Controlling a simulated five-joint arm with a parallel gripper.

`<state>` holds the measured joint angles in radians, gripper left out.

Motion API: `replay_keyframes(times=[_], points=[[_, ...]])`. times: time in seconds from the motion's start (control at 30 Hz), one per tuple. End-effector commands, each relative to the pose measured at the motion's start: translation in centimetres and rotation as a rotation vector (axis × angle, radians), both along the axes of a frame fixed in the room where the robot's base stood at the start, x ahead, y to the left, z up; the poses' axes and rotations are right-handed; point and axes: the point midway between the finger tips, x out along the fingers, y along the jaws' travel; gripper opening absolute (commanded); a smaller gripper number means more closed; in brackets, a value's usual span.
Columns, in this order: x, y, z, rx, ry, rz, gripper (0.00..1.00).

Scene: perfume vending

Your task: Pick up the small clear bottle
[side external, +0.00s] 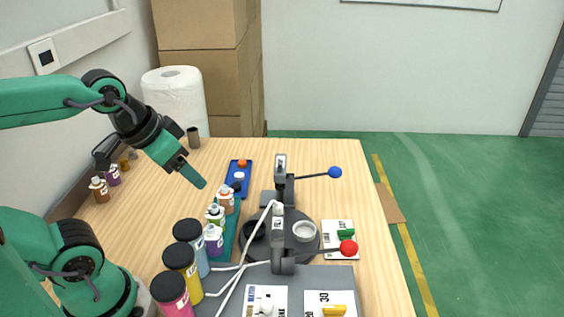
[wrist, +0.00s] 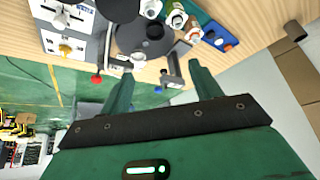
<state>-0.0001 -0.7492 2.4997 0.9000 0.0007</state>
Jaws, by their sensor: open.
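My gripper (side external: 193,175) is raised over the left part of the table, behind the rack of bottles. In the wrist view my gripper (wrist: 158,76) has its two green fingers wide apart with nothing between them. I cannot pick out a small clear bottle for certain. A small pale round container (side external: 304,231) stands on the dark round plate (side external: 296,248); it also shows in the wrist view (wrist: 138,60). Whether it is the clear bottle I cannot tell. My gripper is well away from it.
Small bottles with coloured contents (side external: 213,240) stand in a green rack (side external: 231,228). Pink, yellow and blue jars (side external: 182,265) stand in front. Two dispensers with red (side external: 348,247) and blue (side external: 335,172) lever knobs flank the plate. A blue tray (side external: 246,167) lies behind the rack.

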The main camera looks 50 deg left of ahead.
Motion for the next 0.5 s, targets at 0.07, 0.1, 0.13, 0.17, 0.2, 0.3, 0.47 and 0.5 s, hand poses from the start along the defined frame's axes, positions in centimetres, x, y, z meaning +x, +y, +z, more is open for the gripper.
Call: replay_keyframes(times=[0.07,0.1,0.13,0.17,0.2,0.3,0.47,0.5], points=[[0.1,0.1,0.0,0.002,0.004,-0.001,0.63],[0.2,0.1,0.0,0.004,0.008,-0.003,0.63],[0.3,0.1,-0.1,0.006,0.011,-0.005,0.63],[0.5,0.2,-0.1,0.008,0.016,-0.006,0.63],[0.7,0.3,-0.2,0.012,0.024,-0.010,0.63],[1.4,0.6,-0.4,0.024,0.049,-0.023,0.63],[3.1,1.4,-1.1,0.049,0.107,-0.055,0.63],[3.6,1.7,-1.4,0.056,0.124,-0.066,0.63]])
